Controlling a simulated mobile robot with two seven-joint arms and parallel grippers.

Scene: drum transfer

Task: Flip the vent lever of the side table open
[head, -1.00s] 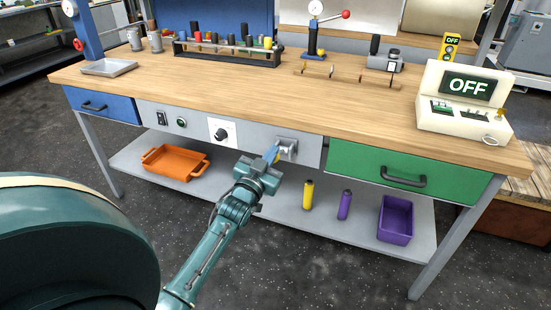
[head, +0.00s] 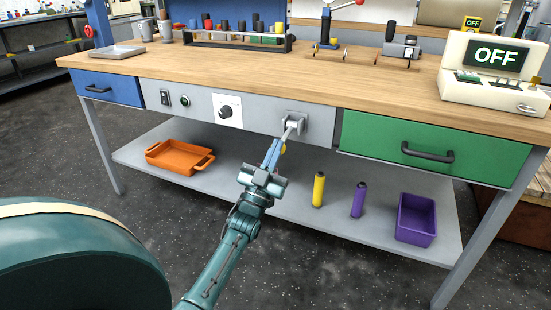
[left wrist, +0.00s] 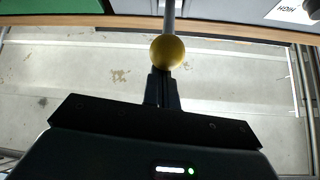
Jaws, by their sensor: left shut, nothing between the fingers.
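The vent lever's grey housing (head: 294,122) is on the bench's front panel, between the dial and the green drawer. Its grey rod (head: 287,134) slants down and outward to my left gripper (head: 273,153). In the left wrist view, the rod (left wrist: 169,14) ends in a yellow ball knob (left wrist: 167,52). My left gripper (left wrist: 163,78) is shut and empty, its fingertips right at the knob; whether they touch it I cannot tell. In the head view the fingers largely hide the knob. My right gripper is not in view.
The green drawer (head: 432,147) is right of the lever; the dial plate (head: 227,112) is left. The wooden bench top (head: 350,85) overhangs the panel. The lower shelf (head: 268,210) carries an orange tray (head: 179,158), yellow and purple cylinders and a purple bin (head: 416,218).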

